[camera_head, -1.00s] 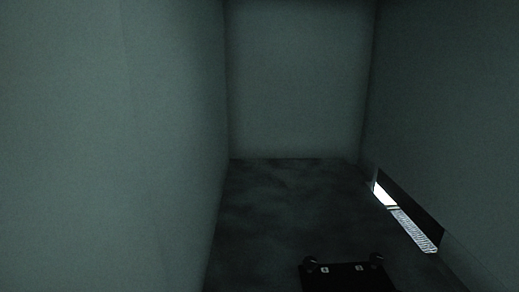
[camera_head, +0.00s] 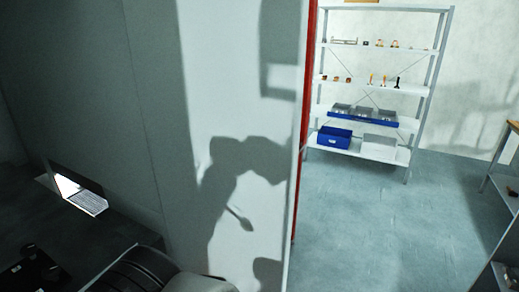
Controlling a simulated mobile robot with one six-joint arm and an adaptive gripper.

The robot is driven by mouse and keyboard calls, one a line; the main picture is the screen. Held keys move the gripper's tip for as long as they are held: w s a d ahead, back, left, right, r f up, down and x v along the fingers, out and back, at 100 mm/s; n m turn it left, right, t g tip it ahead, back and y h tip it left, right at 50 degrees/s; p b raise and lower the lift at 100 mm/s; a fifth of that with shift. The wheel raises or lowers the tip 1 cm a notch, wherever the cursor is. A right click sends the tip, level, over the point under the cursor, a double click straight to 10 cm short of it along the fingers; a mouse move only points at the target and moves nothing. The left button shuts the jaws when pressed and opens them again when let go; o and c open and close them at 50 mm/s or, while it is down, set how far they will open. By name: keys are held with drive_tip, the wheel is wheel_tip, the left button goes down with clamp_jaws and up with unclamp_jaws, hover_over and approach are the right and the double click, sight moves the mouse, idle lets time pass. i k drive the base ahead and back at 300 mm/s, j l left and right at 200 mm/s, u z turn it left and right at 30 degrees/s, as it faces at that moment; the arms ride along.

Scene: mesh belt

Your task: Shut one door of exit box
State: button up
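The dim grey interior (camera_head: 75,80) of what looks like the exit box fills the left of the head view. A low slot in its wall shows a bright strip of mesh belt (camera_head: 87,201). A tall pale panel (camera_head: 220,95) stands in the middle, with a red strip (camera_head: 303,130) along its right edge. I cannot tell whether this panel is a door or a fixed wall. A dark arm-shaped shadow falls on it. Rounded dark and pale parts at the bottom, probably my arm, stand in front of its foot. My gripper is not in view.
Right of the panel, open floor (camera_head: 390,215) leads to a metal shelf (camera_head: 413,95) holding small items, a blue bin (camera_head: 334,137) and a pale bin (camera_head: 380,143). A dark bench or rack stands at the right edge. A black object (camera_head: 28,272) lies low at left.

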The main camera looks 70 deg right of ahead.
sight(219, 83)
drive_tip(key=k+l+u, duration=0.1)
drive_tip(key=k+l, duration=0.3)
drive_tip(key=l, duration=0.25)
drive_tip(key=k+l+u, duration=0.15)
drive_tip(key=k+l, duration=0.3)
drive_tip(key=l, duration=0.15)
drive_tip(key=k+l+u, duration=0.1)
drive_tip(key=k+l, duration=0.35)
drive_tip(key=l, duration=0.15)
